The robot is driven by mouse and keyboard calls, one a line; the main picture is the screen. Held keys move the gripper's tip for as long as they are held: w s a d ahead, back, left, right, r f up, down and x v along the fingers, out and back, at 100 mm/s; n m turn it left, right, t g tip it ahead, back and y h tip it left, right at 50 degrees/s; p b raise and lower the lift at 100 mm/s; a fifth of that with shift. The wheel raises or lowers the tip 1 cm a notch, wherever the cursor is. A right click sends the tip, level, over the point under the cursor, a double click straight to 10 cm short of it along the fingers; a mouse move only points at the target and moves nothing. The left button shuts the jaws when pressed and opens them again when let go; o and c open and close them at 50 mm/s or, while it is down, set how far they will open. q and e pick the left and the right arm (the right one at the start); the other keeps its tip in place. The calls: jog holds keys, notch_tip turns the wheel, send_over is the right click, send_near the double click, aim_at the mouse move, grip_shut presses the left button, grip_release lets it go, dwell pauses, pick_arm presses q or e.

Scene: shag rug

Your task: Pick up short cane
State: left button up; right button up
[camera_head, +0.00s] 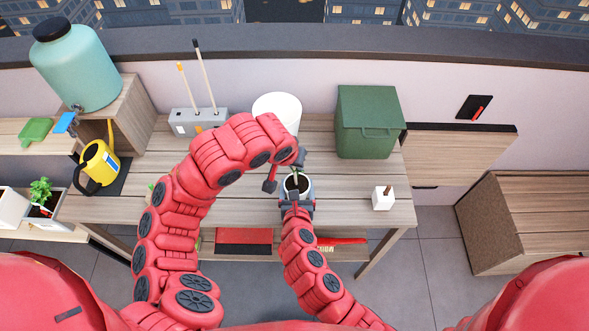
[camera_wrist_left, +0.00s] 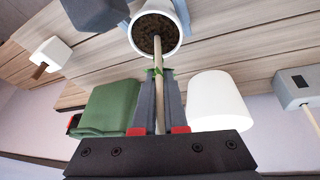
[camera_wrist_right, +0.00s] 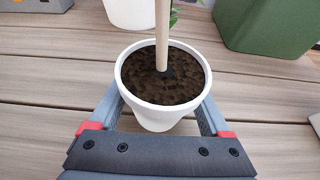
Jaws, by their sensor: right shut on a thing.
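Two thin canes stand in a grey holder (camera_head: 198,121) at the back left of the table. The shorter cane (camera_head: 189,86) has an orange tip, the longer cane (camera_head: 205,77) a black tip. Another thin cane (camera_wrist_left: 158,100) stands in the soil of a small white pot (camera_wrist_right: 158,120); a few green leaves show beside it. My left gripper (camera_wrist_left: 159,72) has its fingers on either side of this cane above the pot; whether they press on it I cannot tell. My right gripper (camera_wrist_right: 162,105) is shut on the pot, its fingers against both sides.
A large white pot (camera_head: 280,108) and a green lidded bin (camera_head: 366,125) stand behind the grippers. A small white block (camera_head: 383,199) sits at the table's right. A yellow watering can (camera_head: 100,163) and a teal water tank (camera_head: 80,68) are at the left.

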pick_arm(q)
jog(key=shift+r, duration=0.1)
grip_shut()
notch_tip(320, 180, up, 10)
dwell(0.4)
pick_arm(e)
jog(key=o, duration=1.4)
jog(key=shift+s, duration=0.1)
